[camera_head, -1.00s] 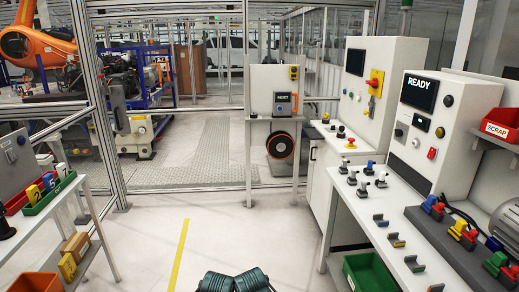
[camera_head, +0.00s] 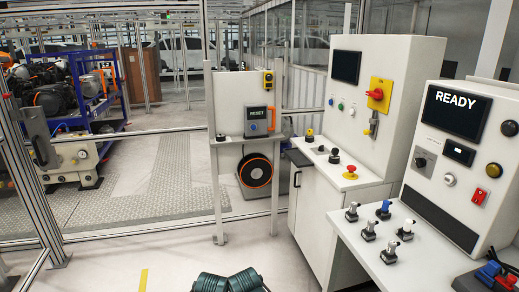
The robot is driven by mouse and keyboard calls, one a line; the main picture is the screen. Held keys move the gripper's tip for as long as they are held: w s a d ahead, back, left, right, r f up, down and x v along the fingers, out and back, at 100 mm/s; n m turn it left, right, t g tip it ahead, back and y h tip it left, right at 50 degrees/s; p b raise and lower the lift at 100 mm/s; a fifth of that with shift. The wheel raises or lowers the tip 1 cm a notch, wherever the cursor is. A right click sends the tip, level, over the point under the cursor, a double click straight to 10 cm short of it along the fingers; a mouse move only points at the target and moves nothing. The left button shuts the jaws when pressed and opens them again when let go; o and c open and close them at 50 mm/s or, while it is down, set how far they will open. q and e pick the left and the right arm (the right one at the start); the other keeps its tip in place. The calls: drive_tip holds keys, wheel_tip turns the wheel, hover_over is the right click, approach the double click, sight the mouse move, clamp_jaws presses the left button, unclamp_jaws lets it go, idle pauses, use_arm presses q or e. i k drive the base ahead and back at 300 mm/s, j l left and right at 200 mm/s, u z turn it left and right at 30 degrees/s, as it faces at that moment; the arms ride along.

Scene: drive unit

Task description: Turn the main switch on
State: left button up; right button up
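The main switch (camera_head: 376,94) looks to be the red rotary handle on a yellow plate on the front of the tall white control cabinet (camera_head: 416,66). The handle's exact angle is too small to tell. A small grey and black fitting (camera_head: 373,124) sits just below the plate. The cabinet's screen (camera_head: 346,66) is dark, with several small coloured buttons under it.
A low cabinet top with a red mushroom button (camera_head: 350,173) juts out below the switch. A white bench (camera_head: 350,233) with several small fixtures and a panel reading READY (camera_head: 456,112) stand at the right. A post-mounted box reads RESET (camera_head: 258,113).

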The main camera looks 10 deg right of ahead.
sight(377, 94)
drive_tip(key=i+j+z, duration=0.2)
drive_tip(key=i+z, duration=0.3)
drive_tip(key=i+j+z, duration=0.95)
drive_tip(key=k+j, duration=0.05)
